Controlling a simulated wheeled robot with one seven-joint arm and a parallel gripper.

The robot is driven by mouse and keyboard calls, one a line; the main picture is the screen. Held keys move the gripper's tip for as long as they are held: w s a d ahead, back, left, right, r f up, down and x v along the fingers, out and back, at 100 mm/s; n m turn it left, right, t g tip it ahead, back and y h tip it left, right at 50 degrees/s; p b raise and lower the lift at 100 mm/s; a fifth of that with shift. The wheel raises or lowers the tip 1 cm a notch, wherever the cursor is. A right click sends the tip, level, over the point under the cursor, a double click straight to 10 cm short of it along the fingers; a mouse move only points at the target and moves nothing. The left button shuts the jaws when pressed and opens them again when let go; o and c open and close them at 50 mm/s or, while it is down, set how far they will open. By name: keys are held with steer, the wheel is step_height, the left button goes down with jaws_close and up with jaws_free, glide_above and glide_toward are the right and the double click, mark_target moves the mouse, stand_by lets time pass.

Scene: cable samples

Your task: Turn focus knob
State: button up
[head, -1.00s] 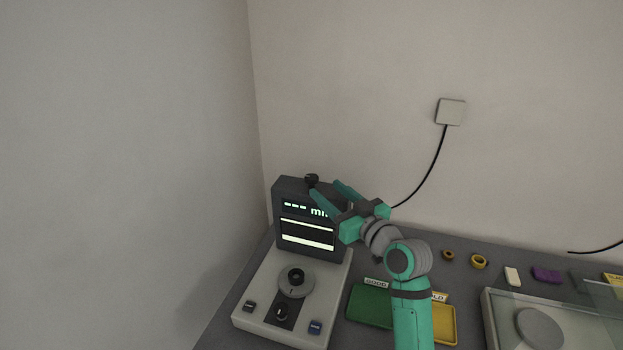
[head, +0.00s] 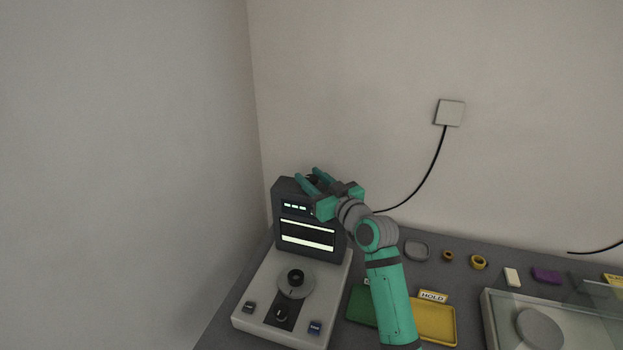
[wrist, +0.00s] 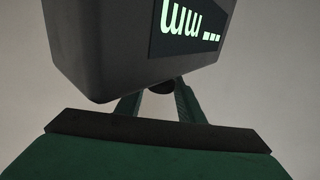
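The measuring unit (head: 290,258) stands at the left of the bench, with a dark upright display head with lit bars. A small dark knob sits on top of this head; it shows in the wrist view (wrist: 163,88), partly hidden behind the head's edge. My gripper (head: 309,176) is at the top of the head, its two green fingers spread on either side of the knob. In the wrist view the fingers (wrist: 160,98) look apart, with a slight gap beside the knob. I cannot tell whether either finger touches it.
A round dial (head: 295,281) and small buttons are on the unit's base. A green tray (head: 361,307) and a yellow tray (head: 433,322) lie to the right, partly behind my arm. A wall socket (head: 450,113) with a black cable is behind. Small rings and a glass-covered scale are farther right.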

steer(key=c, duration=0.5)
steer(key=shift+w, duration=0.1)
steer(key=shift+c, duration=0.2)
steer(key=shift+a+y, duration=0.1)
steer(key=shift+y, duration=0.3)
steer(key=shift+n+g, duration=0.4)
steer(key=shift+n, duration=0.1)
steer(key=shift+f+n+g+y, duration=0.1)
steer(key=shift+n+g+y, duration=1.3)
steer(key=shift+g+y, duration=0.3)
steer(key=shift+n+g+y, duration=0.5)
steer(key=o, duration=1)
